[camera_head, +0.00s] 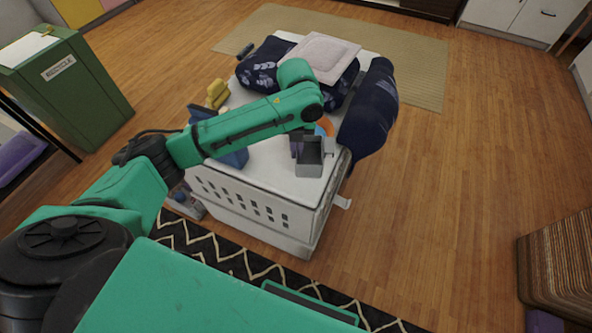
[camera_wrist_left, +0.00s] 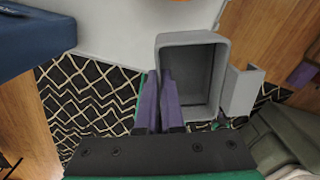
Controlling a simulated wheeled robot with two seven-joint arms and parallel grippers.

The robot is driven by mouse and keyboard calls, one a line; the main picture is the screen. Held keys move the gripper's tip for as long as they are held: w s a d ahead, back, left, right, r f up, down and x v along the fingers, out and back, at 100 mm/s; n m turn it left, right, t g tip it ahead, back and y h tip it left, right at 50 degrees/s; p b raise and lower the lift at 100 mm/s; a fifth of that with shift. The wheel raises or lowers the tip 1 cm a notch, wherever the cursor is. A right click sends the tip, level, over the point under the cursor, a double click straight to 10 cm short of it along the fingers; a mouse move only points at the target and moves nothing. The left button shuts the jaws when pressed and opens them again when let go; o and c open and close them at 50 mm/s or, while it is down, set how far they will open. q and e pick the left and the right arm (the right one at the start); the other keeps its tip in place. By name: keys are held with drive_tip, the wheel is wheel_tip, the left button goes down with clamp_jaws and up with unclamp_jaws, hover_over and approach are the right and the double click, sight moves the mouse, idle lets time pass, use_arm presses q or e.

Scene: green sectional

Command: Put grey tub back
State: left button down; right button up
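The grey tub (camera_head: 310,165) is a small open box at the near right corner of the white crate's top (camera_head: 268,172). In the left wrist view the grey tub (camera_wrist_left: 205,38) shows its open, empty inside. My left gripper (camera_head: 298,146) is at the tub's left side. In the wrist view its purple fingers (camera_wrist_left: 160,102) are close together, with the tub's left wall apparently between them. The tub overlaps the crate's edge in view; I cannot tell if it touches the top. My right gripper is in neither view.
Dark blue patterned cushions (camera_head: 370,108), a pale folded cloth (camera_head: 320,57), a yellow object (camera_head: 217,94) and an orange round item (camera_head: 325,126) are on or against the crate. A green recycle bin (camera_head: 75,85) stands left.

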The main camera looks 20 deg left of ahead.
use_arm(q)
wheel_tip(320, 180, down, 9)
drive_tip(key=shift+r, duration=0.15)
drive_tip(key=shift+a+f, duration=0.1)
drive_tip(key=shift+f, duration=0.2)
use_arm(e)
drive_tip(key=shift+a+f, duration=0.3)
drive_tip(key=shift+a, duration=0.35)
use_arm(q)
drive_tip(key=shift+f+b, duration=0.1)
drive_tip(key=shift+b, duration=0.2)
drive_tip(key=c, duration=1.1)
unclamp_jaws()
drive_tip(key=shift+o, duration=0.2)
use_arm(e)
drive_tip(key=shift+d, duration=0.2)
use_arm(q)
drive_tip(key=shift+r, duration=0.3)
wheel_tip(320, 180, up, 12)
drive_tip(key=shift+f+p, duration=0.15)
drive_tip(key=shift+p, duration=0.35)
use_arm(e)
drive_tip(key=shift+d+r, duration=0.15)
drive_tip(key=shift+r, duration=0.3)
